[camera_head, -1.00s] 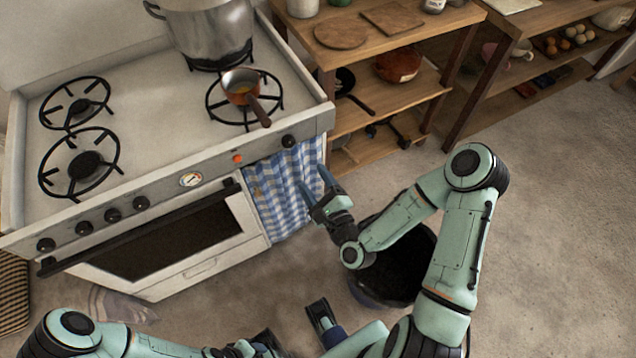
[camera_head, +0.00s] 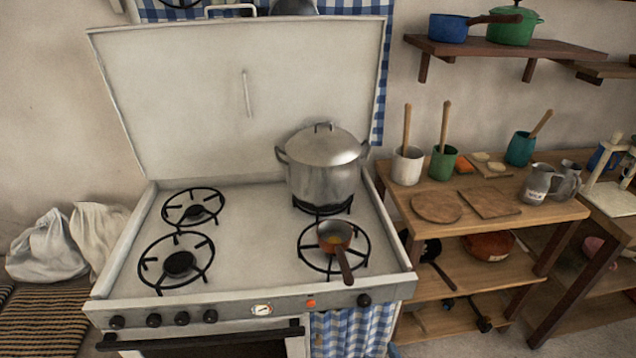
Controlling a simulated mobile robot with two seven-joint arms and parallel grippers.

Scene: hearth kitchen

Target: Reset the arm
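Only a small bluish tip shows at the bottom edge, beside the checked curtain (camera_head: 352,332). It seems to be a fingertip of my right gripper (camera_head: 393,351). The rest of that gripper is out of the frame, so its opening cannot be told. My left gripper and both arms are out of view. The white stove (camera_head: 245,250) stands in front, its lid raised behind it. A large lidded steel pot (camera_head: 323,168) stands on the back right burner. A small copper pan (camera_head: 335,238) sits on the front right burner, its handle pointing toward the front.
A wooden shelf unit (camera_head: 480,217) with cups, boards and jugs stands right of the stove. A wall shelf (camera_head: 500,47) holds a blue pan (camera_head: 448,28) and a green pot (camera_head: 513,27). White sacks (camera_head: 50,247) lie at left. The left burners are empty.

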